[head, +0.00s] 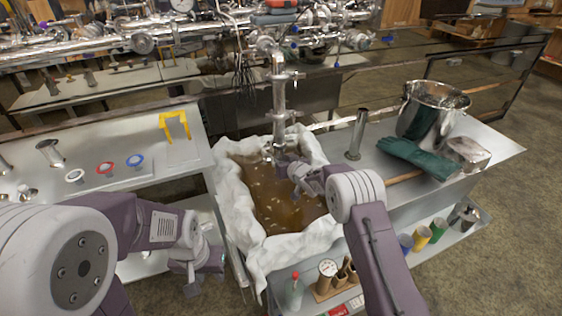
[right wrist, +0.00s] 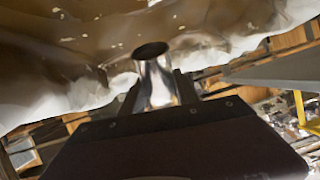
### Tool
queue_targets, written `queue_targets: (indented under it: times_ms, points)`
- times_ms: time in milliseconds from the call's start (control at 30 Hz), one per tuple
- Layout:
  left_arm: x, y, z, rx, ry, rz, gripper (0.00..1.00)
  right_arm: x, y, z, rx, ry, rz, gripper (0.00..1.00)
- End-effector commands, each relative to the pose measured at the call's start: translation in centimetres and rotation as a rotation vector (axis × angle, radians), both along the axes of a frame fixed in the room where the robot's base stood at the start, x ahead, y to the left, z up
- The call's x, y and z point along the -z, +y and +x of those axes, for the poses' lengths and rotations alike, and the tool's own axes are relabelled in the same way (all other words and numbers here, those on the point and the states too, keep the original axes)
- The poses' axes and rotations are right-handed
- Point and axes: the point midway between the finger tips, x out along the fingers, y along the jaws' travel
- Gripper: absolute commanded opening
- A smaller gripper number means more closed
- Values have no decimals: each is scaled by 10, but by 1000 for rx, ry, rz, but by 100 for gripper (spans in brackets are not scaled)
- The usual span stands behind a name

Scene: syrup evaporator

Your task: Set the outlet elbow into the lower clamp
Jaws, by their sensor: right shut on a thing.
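A shiny metal pipe (head: 279,100) comes down from the pipework to the lined tub, with clamp-like fittings along it. Its lower end, where the lower clamp belongs, is close to my right gripper and too small to read clearly. My right gripper (head: 284,162) is beside this lower end, above the brown liquid. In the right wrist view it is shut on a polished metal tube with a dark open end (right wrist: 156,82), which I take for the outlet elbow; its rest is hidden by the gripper. My left gripper (head: 203,284) is open and empty, low between the benches.
The tub with a crumpled white liner (head: 232,190) holds brown liquid (head: 285,212). On the right bench stand an upright metal tube (head: 357,135), a steel pot (head: 430,108) and green gloves (head: 415,157). The left bench holds colored rings (head: 105,168) and a yellow stand (head: 174,126).

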Motion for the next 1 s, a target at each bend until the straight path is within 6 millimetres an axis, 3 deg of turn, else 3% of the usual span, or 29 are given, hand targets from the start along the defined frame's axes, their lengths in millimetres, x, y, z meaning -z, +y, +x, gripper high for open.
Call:
queue_targets:
  times_ms: [33,1000]
  points:
    - [-1,0,0,0,0,0,36,-8,3,2,-6,-16,4,0]
    - [-6,0,0,0,0,0,36,-8,4,12,-4,-17,7,0]
